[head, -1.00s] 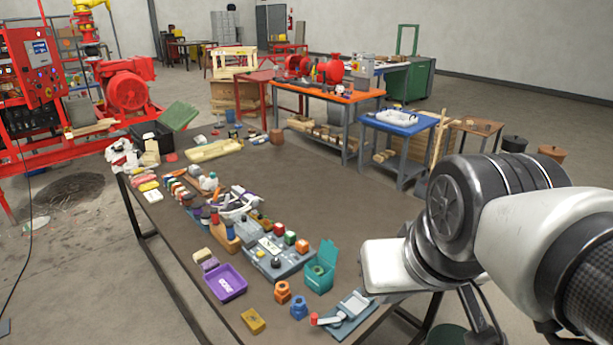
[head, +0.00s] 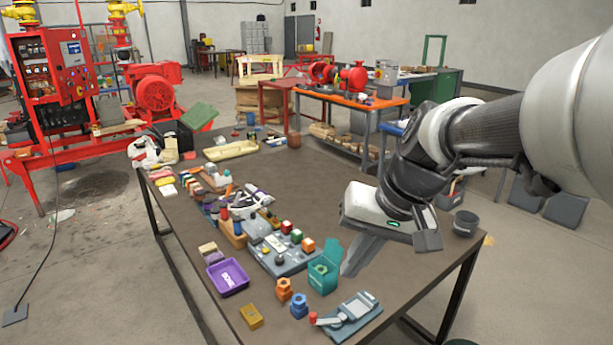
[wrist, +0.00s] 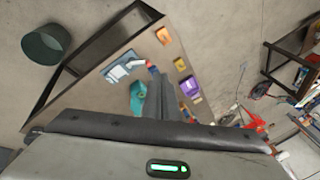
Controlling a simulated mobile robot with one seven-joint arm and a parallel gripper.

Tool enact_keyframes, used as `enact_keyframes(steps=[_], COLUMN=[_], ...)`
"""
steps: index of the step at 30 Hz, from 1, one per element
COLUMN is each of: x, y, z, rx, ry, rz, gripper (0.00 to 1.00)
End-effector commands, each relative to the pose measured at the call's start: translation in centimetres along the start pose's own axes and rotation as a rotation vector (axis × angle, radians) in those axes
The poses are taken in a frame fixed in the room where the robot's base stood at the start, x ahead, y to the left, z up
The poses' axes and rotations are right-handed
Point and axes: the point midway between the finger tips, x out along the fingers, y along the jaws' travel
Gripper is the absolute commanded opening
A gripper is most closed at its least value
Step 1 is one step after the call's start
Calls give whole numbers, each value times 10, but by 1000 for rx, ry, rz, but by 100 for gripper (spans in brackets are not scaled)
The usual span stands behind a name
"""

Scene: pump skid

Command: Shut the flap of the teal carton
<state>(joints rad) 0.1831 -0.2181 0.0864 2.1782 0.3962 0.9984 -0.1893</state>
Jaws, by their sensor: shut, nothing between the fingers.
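The teal carton (head: 322,277) stands near the front right of the brown table, with its flap (head: 331,250) raised at the back. Something orange-brown shows inside it. My gripper (head: 350,272) is shut and empty, its fingers pointing down just right of the carton. In the head view I cannot tell whether the fingers touch it. In the wrist view the carton (wrist: 137,98) shows beside my gripper's fingers (wrist: 160,85), which hide part of it.
A grey vise-like tool (head: 350,312), blue (head: 299,305) and orange (head: 284,290) blocks and a purple tray (head: 228,277) stand near the carton. A grey panel with coloured blocks (head: 275,255) is behind it. The table's right part (head: 440,255) is mostly clear.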

Motion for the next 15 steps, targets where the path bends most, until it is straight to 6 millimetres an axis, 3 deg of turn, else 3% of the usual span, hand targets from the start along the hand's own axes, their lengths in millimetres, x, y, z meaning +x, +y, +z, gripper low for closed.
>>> enact_keyframes(steps=[1,8,11,15], x=[29,116,150,194], y=[6,19,36,74], z=[-12,-82,-116,-164], rx=[43,218,305,434], ry=[-42,-139,-137,-83], rz=[-52,-375,-541,-785], gripper=[0,0,0,0])
